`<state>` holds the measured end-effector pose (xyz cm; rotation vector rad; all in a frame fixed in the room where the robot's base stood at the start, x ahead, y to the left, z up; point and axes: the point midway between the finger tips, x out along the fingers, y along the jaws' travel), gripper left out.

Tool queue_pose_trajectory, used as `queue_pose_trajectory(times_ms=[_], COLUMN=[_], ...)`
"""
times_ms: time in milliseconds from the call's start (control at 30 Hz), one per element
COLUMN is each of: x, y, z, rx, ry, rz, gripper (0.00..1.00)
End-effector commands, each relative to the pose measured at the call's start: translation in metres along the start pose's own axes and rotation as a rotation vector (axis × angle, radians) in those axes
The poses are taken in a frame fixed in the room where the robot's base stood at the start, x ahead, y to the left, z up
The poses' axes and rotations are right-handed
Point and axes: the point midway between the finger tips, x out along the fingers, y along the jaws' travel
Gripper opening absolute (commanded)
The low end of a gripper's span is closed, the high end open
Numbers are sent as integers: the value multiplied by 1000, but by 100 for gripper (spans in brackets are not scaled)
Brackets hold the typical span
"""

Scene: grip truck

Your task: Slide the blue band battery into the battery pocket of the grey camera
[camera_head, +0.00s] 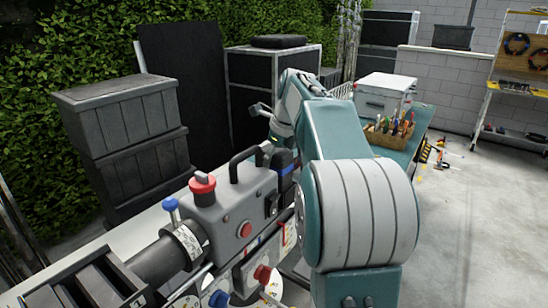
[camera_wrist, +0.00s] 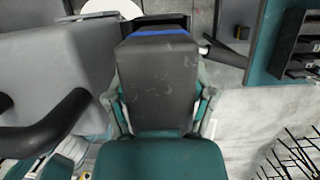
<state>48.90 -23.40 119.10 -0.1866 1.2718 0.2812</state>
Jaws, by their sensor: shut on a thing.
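The blue band battery (camera_wrist: 158,75) is a dark grey block with a blue stripe across its far end in the wrist view. My gripper (camera_wrist: 158,98) is shut on it, with a finger against each long side. In the head view the dark battery with its blue stripe (camera_head: 287,169) shows at the far right end of the grey camera (camera_head: 232,210). The camera has a black handle and a red knob on top. Its grey body and handle also fill the left of the wrist view (camera_wrist: 45,70). The battery pocket is not clearly visible, so I cannot tell whether the battery is inside it.
The camera rests on a pale bench (camera_head: 140,232). Black cases (camera_head: 125,130) stand behind it at the left. A teal table (camera_head: 424,118) holds a wooden tool box (camera_head: 388,137) and a white case (camera_head: 383,97). Open concrete floor lies to the right.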

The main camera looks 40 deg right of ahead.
Motion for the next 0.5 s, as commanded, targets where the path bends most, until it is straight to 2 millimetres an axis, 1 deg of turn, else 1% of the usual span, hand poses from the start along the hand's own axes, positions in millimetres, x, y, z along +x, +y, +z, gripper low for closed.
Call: queue_pose_trajectory(times_ms=[500], x=[12], y=[0], z=[-3], rx=[0], ry=[-2], rz=[-1], gripper=[10])
